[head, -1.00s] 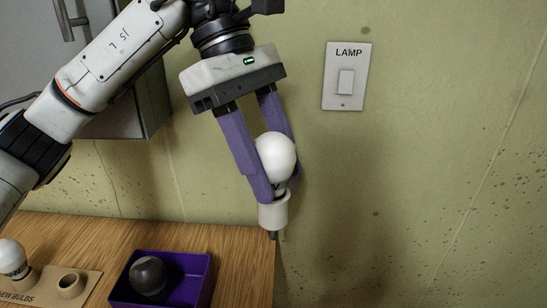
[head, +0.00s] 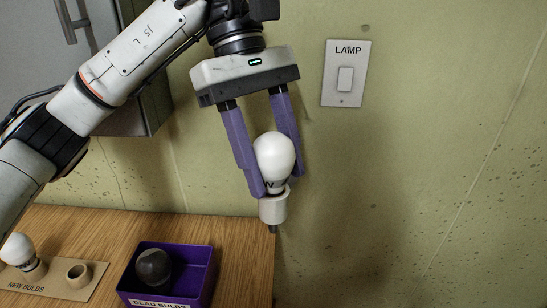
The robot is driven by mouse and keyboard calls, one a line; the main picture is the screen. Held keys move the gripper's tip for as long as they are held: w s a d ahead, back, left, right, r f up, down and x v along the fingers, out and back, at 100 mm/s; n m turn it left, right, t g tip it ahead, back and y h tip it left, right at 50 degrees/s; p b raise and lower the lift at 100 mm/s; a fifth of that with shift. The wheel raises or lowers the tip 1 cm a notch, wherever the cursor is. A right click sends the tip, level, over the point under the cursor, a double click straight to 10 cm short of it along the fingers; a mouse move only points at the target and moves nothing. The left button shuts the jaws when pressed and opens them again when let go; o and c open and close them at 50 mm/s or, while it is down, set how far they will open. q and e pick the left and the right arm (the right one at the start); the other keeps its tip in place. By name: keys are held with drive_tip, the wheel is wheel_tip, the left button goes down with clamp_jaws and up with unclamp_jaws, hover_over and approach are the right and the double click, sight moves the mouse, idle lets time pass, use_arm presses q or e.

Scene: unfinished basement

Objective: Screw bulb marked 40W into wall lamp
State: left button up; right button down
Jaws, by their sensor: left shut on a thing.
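My left gripper (head: 267,187) points down with its purple fingers shut around a white bulb (head: 273,156). The bulb stands upright, glass end up, with its base at a pale cylindrical lamp socket (head: 273,209). Part of a dark marking shows low on the glass, but I cannot read the wattage. A finger hides part of the bulb's lower side. I cannot tell how deep the base sits in the socket. My right gripper is not in view.
A wooden bench (head: 231,243) holds a tan NEW BULBS holder (head: 54,284) with another white bulb (head: 19,251) and an empty cup (head: 79,274). A purple DEAD BULBS box (head: 203,277) holds a dark bulb (head: 154,267). A LAMP switch (head: 345,79) is on the wall. A grey cabinet hangs upper left.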

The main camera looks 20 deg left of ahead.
use_arm(q)
drive_tip(key=shift+r, duration=0.15)
drive_tip(key=shift+r+m+p, duration=0.1)
drive_tip(key=shift+m+p, duration=0.45)
drive_tip(key=shift+m, duration=0.05)
drive_tip(key=shift+s+m+g+y+p, duration=0.1)
drive_tip(key=shift+m+g+y+p, duration=0.35)
drive_tip(key=shift+m+p, duration=0.55)
drive_tip(key=shift+s+r+m+g+p, duration=0.1)
drive_tip(key=shift+m+g+p, duration=0.15)
drive_tip(key=shift+m+p, duration=0.35)
drive_tip(key=shift+m+y, duration=0.45)
drive_tip(key=shift+m, duration=0.15)
drive_tip(key=shift+c, duration=1.1)
drive_tip(key=shift+m+g, duration=0.3)
drive_tip(key=shift+m, duration=0.3)
